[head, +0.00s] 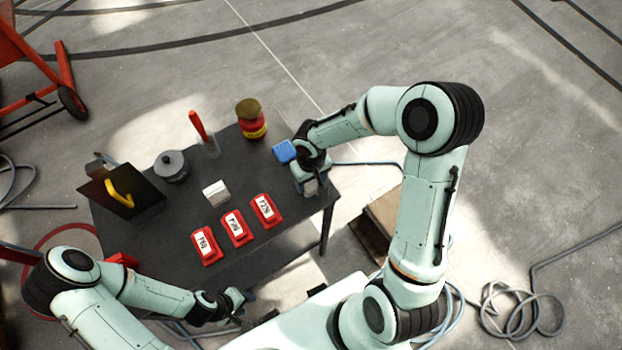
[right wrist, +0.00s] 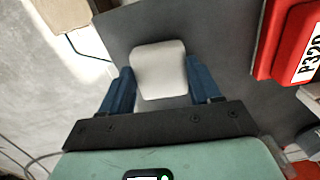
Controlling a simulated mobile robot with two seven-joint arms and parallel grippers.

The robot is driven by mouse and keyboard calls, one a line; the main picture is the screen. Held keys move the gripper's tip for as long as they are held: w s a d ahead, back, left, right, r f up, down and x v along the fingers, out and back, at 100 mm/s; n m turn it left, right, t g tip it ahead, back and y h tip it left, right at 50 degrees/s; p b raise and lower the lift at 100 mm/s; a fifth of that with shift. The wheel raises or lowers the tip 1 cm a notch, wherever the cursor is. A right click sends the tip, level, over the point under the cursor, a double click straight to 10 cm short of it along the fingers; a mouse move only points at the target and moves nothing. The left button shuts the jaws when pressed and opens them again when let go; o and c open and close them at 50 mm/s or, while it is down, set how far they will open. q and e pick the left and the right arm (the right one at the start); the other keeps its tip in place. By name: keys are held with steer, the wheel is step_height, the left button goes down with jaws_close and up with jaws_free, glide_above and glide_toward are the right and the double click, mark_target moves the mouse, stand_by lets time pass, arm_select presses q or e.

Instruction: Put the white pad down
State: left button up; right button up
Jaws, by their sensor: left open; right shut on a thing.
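The white pad (right wrist: 160,70) sits between the two blue fingers of my right gripper (right wrist: 161,88) in the right wrist view. The gripper is shut on it. I cannot tell whether the pad touches the table. My left gripper (head: 238,300) is open and empty, off the table's front edge.
A red block (right wrist: 290,40) labelled P320 is right of the pad in the wrist view.

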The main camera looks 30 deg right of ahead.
steer(key=o, duration=0.9)
arm_select(q)
steer(key=shift+w+r, duration=0.1)
arm_select(e)
steer(key=shift+o, duration=0.2)
steer(key=shift+w, duration=0.1)
arm_select(q)
steer(key=shift+w+r+p, duration=0.45)
steer(key=shift+w+r, duration=0.1)
arm_select(e)
step_height(320, 180, up, 13)
steer(key=shift+w+a, duration=0.35)
steer(key=shift+w, duration=0.05)
